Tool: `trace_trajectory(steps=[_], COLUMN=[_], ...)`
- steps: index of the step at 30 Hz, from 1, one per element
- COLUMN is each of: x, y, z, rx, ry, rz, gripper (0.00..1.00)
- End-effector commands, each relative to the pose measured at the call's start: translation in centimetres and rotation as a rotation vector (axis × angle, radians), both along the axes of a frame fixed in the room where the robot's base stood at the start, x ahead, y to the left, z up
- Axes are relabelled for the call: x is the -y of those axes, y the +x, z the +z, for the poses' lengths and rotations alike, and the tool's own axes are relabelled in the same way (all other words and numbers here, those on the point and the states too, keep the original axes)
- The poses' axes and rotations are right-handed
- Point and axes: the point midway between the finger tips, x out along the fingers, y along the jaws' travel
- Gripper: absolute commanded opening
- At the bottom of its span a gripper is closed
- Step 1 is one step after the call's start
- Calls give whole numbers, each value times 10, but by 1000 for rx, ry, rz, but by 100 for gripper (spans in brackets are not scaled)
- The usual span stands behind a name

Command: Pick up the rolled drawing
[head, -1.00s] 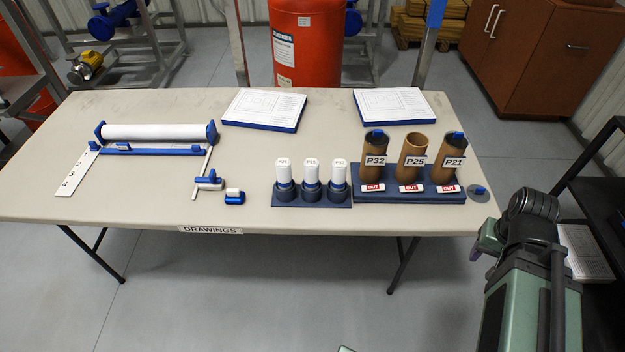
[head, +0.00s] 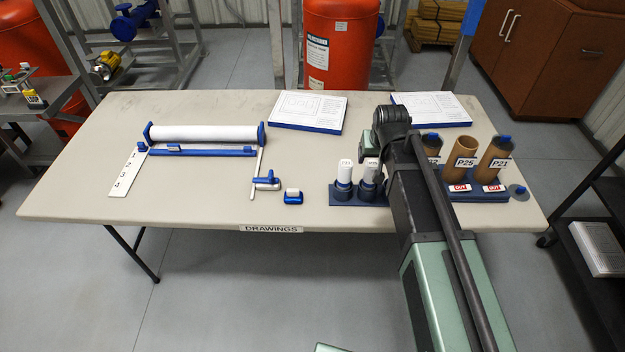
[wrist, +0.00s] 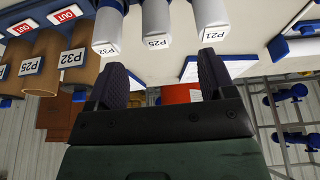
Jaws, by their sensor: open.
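Three white rolls with dark blue lower ends stand upright in a blue rack (head: 343,197). Their tops read P32 (wrist: 107,45), P25 (wrist: 155,40) and P21 (wrist: 212,35) in the wrist view. In the head view, P21 (head: 345,173) and P25 (head: 371,170) show, while my arm hides the third. My gripper (wrist: 160,70) is open with nothing between its fingers. Its fingers are close to the rolls, with P25 roughly in line with the gap; whether they touch any roll is unclear. My arm hides the fingers in the head view.
Brown tubes P32 (wrist: 75,60), P25 (head: 461,156) and P21 (head: 494,154) stand right of the rolls; P25's top is open. A long white paper roll (head: 205,133) lies in a blue-ended holder at left. Two drawing boards (head: 307,111) lie behind.

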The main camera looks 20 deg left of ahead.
Motion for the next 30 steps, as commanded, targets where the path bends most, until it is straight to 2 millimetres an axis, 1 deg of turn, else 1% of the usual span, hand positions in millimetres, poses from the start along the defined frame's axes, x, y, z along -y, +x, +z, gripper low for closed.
trace_trajectory(steps=[1,5,8,12,13,15,18,20,23,27,30], x=[-1,-1,-2,-4,-5,-5,-5,-5,-5,-6,-7], y=[9,12,15,26,28,32,32,33,40,51,54], z=[1,1,-13,-43,-48,-54,-51,-54,-70,-97,-101], rx=[27,56,55,54,54,53,53,53,53,52,52], ry=[8,20,20,20,20,19,19,19,20,19,19], rz=[-7,-14,-14,-14,-14,-14,-14,-14,-15,-15,-15], gripper=[76,76,76,76,76,76,76,76,76,76,76])
